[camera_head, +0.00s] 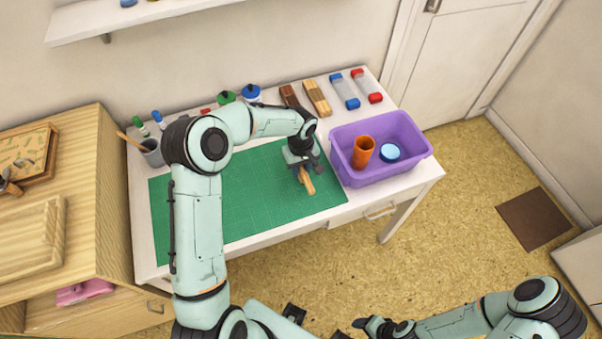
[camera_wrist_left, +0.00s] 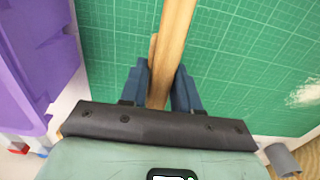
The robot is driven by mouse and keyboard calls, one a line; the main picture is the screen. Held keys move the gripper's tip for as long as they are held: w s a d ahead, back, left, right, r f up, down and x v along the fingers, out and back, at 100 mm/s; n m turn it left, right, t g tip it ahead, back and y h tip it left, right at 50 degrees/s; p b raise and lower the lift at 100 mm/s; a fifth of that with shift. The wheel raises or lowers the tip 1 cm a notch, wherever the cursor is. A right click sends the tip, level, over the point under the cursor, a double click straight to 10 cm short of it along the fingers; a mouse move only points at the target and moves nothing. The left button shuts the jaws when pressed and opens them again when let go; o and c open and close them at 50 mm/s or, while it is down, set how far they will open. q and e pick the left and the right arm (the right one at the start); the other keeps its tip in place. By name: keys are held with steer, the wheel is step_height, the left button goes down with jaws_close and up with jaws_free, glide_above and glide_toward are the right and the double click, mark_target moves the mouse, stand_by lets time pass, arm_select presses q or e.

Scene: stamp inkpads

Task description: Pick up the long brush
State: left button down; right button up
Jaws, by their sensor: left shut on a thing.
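A long wooden piece (camera_head: 307,184), which looks like the brush's handle, is at the right part of the green cutting mat (camera_head: 255,200). My left gripper (camera_head: 304,172) is shut on it, from above. In the left wrist view, the wooden piece (camera_wrist_left: 174,40) runs up between the two blue fingers of my left gripper (camera_wrist_left: 160,85) and out of the top of the picture. Its bristle end cannot be made out. Whether it touches the mat is not clear. My right gripper (camera_head: 372,326) shows small at the bottom edge, away from the table; its jaws are unclear.
A purple bin (camera_head: 400,170) stands just right of the left gripper, holding an orange cup (camera_head: 363,150) and a blue-lidded round container (camera_head: 389,152). Stamps, wooden blocks and capped tubes line the back. A grey cup (camera_head: 152,152) stands at left. Much of the mat is bare.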

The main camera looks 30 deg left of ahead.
arm_select(q)
step_height(320, 180, up, 16)
steer(key=shift+f+p, duration=0.15)
steer(key=shift+p, duration=0.25)
steer(key=c, duration=1.7)
jaws_free()
steer(key=shift+f, duration=0.1)
steer(key=shift+c, duration=0.2)
